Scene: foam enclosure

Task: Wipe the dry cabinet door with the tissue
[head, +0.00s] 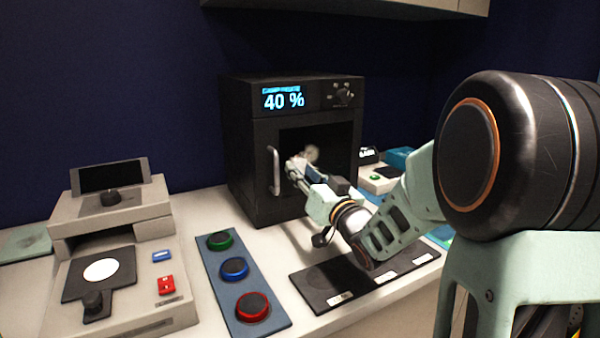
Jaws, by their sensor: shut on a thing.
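The dry cabinet (245,155) is a black box at the back of the counter, with a blue "40 %" display. Its door has a dark window and a silver vertical handle (274,170) at the left. My gripper (297,165) is at the cabinet's front, just right of the handle. It is shut on a pale, crumpled thing, likely the tissue (312,153), which is against or very near the door window. The gripper hides part of the window, and I cannot tell whether the tissue touches it.
A blue panel (252,292) with green, blue and red buttons lies in front of the cabinet. A beige device (120,255) stands at left. A black labelled mat (320,285) lies under my arm. Small items, including a teal box (400,158), stand right of the cabinet.

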